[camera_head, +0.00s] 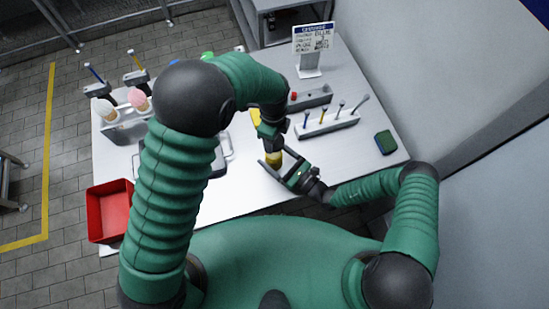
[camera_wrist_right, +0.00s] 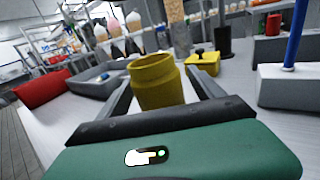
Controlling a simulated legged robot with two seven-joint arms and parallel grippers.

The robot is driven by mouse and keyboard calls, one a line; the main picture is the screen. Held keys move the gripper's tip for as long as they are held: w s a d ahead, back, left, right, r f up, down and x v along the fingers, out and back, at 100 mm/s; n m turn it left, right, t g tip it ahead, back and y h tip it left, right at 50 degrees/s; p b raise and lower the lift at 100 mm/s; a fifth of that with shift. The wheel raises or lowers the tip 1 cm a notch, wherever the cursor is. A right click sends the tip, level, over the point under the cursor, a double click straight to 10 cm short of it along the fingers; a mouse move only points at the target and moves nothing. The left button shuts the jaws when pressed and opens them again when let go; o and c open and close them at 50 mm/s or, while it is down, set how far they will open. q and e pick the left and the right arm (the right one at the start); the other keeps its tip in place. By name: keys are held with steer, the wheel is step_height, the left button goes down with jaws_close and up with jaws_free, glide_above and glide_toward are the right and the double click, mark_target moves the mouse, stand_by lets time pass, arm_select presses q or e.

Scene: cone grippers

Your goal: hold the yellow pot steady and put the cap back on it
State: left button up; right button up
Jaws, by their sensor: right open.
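The yellow pot (camera_head: 273,161) stands on the table near its front edge. It also shows in the right wrist view (camera_wrist_right: 157,82), upright, with a round rim at its top. My right gripper (camera_head: 281,165) is open, with its fingers on either side of the pot; contact cannot be told. A yellow piece with a dark knob (camera_wrist_right: 203,62), which looks like the cap, sits on the table beyond the pot. Part of a yellow thing also shows beside my left arm (camera_head: 256,118). My left gripper (camera_head: 272,142) is close above the pot in the head view; its fingers are unclear.
A red bin (camera_head: 110,210) is at the table's left corner. A cone holder (camera_head: 125,128) stands at the back left. A grey rack with several thin tools (camera_head: 328,124) and a green sponge-like block (camera_head: 385,142) are on the right. A sign (camera_head: 312,45) stands behind. My left arm hides the middle.

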steer(key=shift+a, duration=0.2)
steer(key=c, duration=0.8)
steer(key=shift+d, duration=0.2)
jaws_close()
